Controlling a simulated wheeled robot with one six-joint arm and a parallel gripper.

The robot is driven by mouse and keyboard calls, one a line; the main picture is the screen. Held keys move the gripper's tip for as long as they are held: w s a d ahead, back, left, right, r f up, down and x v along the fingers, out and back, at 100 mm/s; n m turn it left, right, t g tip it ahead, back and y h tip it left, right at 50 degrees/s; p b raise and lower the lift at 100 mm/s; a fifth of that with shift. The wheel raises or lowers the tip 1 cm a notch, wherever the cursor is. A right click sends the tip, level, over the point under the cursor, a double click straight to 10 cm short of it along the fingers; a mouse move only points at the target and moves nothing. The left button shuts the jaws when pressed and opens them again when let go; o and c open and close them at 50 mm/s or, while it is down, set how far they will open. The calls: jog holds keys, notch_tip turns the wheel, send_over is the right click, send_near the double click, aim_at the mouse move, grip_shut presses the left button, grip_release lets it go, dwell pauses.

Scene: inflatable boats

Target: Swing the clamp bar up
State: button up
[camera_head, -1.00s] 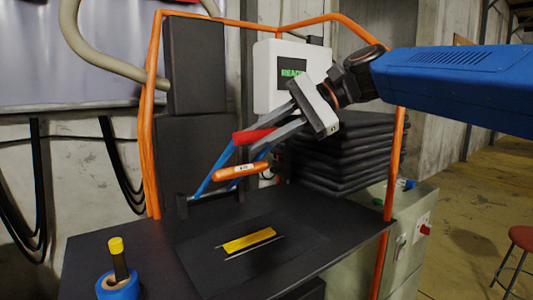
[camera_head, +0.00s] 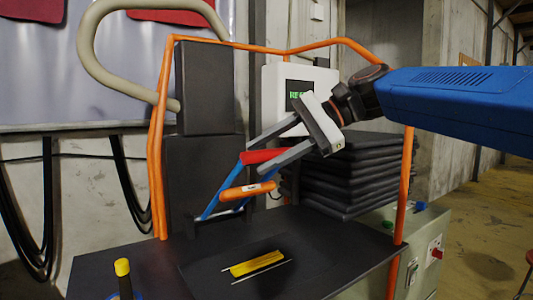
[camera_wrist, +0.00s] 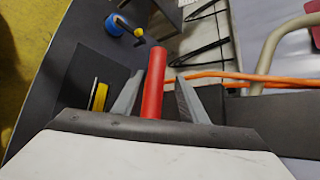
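The clamp bar (camera_head: 222,201) has blue arms rising at a slant from the back of the black work table, with a red grip (camera_head: 262,156) at its upper end. An orange labelled bar (camera_head: 248,190) sits just below the red grip. My gripper (camera_head: 262,157) is at the red grip with one finger on either side. In the wrist view, the red grip (camera_wrist: 153,85) stands between the two fingers of my gripper (camera_wrist: 158,85), with gaps beside it. The fingers are open. The far end of the blue arms is partly hard to make out against the black panels.
A yellow strip (camera_head: 257,263) lies on the black table (camera_head: 200,262). A yellow-capped item (camera_head: 122,268) stands at the front left. An orange tube frame (camera_head: 158,130), a white display box (camera_head: 325,80) and stacked black sheets (camera_head: 345,180) surround the clamp.

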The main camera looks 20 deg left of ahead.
jog(key=v, duration=1.7)
jog(key=shift+r, duration=0.15)
jog(key=shift+d, duration=0.15)
jog(key=s+d+f+n+t+h, duration=0.1)
jog(key=s+d+f+t+h, duration=0.2)
jog(key=s+d+f, duration=0.3)
jog(key=s+d+f+n+t+h, duration=0.1)
jog(key=s+d+f+t+h, duration=0.2)
jog(key=d+f, duration=1.4)
jog(key=s+d+f+n+t+h, duration=0.1)
jog(key=s+d+f+h, duration=0.4)
jog(key=f, duration=2)
jog(key=s+d+t, duration=0.1)
jog(key=s+d, duration=0.4)
jog(key=d, duration=0.2)
jog(key=shift+s+d+t, duration=0.2)
jog(key=shift+s+t, duration=0.05)
jog(key=shift+t, duration=0.15)
